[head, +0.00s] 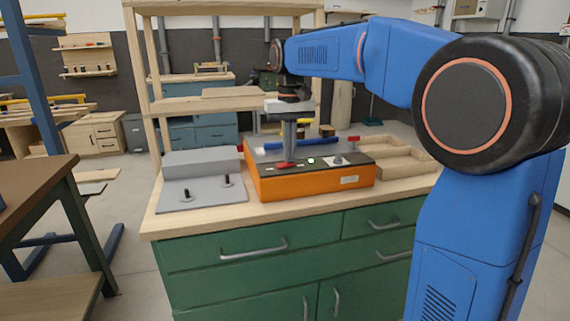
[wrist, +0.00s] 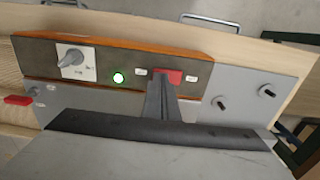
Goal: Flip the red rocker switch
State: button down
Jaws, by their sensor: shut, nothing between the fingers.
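The red rocker switch (head: 284,164) is on the dark top panel of an orange box (head: 315,187) on the workbench. In the wrist view the red rocker (wrist: 170,76) lies between two small white labels. My gripper (head: 289,157) is shut and empty, pointing down just behind the rocker in the head view. In the wrist view my fingertips (wrist: 160,83) overlap the rocker's lower left edge. I cannot tell whether they touch it.
A grey knob (wrist: 70,57) on a white plate is farther along the panel. A grey fixture (head: 203,190) with two black levers stands left of the box. A wooden tray (head: 402,166) is at right. Wooden shelf posts (head: 150,70) rise behind the bench.

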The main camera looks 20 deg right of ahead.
jog(key=shift+f, duration=0.35)
jog(key=shift+r, duration=0.15)
notch_tip(320, 180, up, 7)
dwell(1.1)
jog(key=s+d+f+t, duration=0.15)
jog(key=s+f, duration=0.25)
jog(key=s, duration=0.5)
jog(key=s+d+f+t, duration=0.1)
jog(key=s+d+f, duration=0.3)
jog(key=s, duration=0.6)
jog(key=s+d+f+t, duration=0.1)
jog(key=s+f+t, duration=0.1)
jog(key=s+f, duration=1.2)
notch_tip(320, 180, down, 2)
jog(key=shift+s+d+f, duration=0.1)
jog(key=shift+s+d, duration=0.15)
